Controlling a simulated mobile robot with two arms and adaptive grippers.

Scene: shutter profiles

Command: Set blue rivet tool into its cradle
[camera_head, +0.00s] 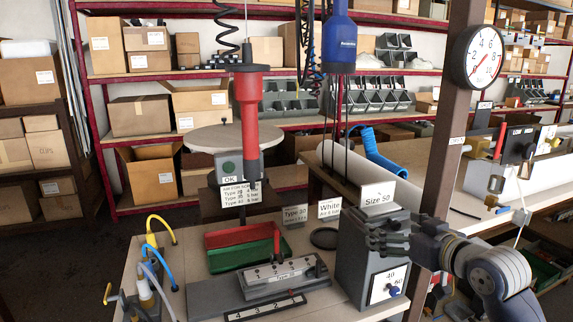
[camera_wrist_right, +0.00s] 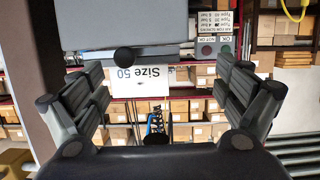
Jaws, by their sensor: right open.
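A blue tool body (camera_head: 339,42) with a grey lower end hangs at the top centre of the head view, with thin dark lines running down below it. I take it as the blue rivet tool. A grey block stand (camera_head: 355,225) with a "Size 50" sign (camera_head: 378,196) stands at the bench's right; I cannot tell whether it is the cradle. My right gripper (camera_head: 388,233) is open and empty beside this stand, apart from the blue tool. The wrist view shows its spread fingers (camera_wrist_right: 163,72) with the sign (camera_wrist_right: 130,74) beyond. My left gripper is not in view.
A red tool (camera_head: 248,105) hangs over the bench. Red and green trays (camera_head: 240,238) and a numbered grey fixture (camera_head: 285,277) occupy the bench middle. Hoses (camera_head: 150,262) stand at left. A post with a gauge (camera_head: 484,57) rises behind my right arm.

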